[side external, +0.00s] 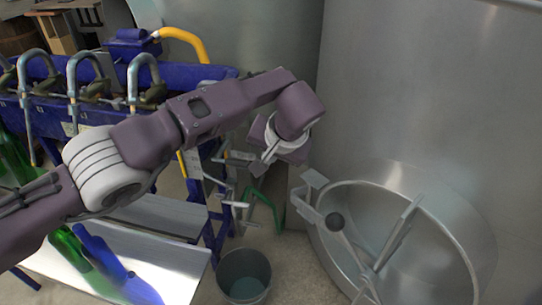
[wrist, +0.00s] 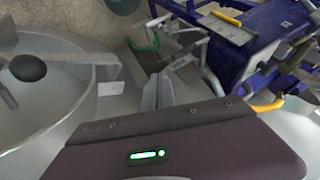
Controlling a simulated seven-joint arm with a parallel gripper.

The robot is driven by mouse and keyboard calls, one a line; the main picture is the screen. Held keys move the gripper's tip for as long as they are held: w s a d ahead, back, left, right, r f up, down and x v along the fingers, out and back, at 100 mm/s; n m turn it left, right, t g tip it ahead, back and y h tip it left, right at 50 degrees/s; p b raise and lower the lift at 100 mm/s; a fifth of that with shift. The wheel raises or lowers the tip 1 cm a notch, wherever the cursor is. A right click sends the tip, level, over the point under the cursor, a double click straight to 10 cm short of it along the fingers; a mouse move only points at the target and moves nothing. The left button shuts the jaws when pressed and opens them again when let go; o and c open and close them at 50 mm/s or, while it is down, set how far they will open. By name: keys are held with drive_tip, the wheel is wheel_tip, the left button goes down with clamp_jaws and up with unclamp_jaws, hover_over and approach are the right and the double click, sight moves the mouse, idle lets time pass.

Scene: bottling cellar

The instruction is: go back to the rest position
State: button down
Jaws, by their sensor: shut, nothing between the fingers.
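My gripper (side external: 268,155) hangs in free air in the side external view, between the blue bottling machine and the big steel tank. In the wrist view its fingers (wrist: 158,88) are together with nothing between them. They point towards the floor and the machine's metal handles, and appear clear of everything. My arm reaches across from the left, in front of the machine.
The blue machine (side external: 205,72) with curved spouts stands behind my arm. A green bottle (side external: 68,245) and a blue bottle (side external: 115,265) are at the metal shelf (side external: 175,265). A bucket (side external: 245,285) stands on the floor. The tank's round open hatch (side external: 490,265) juts out right.

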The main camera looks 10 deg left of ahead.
drive_tip(key=shift+s+d+r, duration=0.2)
drive_tip(key=shift+s+d, duration=0.1)
drive_tip(key=shift+d, duration=0.1)
drive_tip(key=a+r+n+g+h, duration=0.1)
drive_tip(key=a+r+n, duration=0.2)
drive_tip(key=a+r, duration=1.2)
drive_tip(key=s+a+r+h, duration=0.2)
drive_tip(key=s+a+r, duration=0.5)
drive_tip(key=s+a, duration=0.1)
drive_tip(key=s+a+r+h, duration=0.15)
drive_tip(key=s+a, duration=0.35)
drive_tip(key=s, duration=0.8)
drive_tip(key=s+f+m, duration=0.1)
drive_tip(key=s+f, duration=0.2)
drive_tip(key=s, duration=0.5)
drive_tip(key=s+a+f+t, duration=0.1)
drive_tip(key=s+f, duration=0.3)
drive_tip(key=s, duration=0.3)
drive_tip(key=shift+s+a+f+m+y, duration=0.2)
drive_tip(key=shift+s+a+m+y, duration=0.05)
drive_tip(key=shift+s+m+y, duration=0.15)
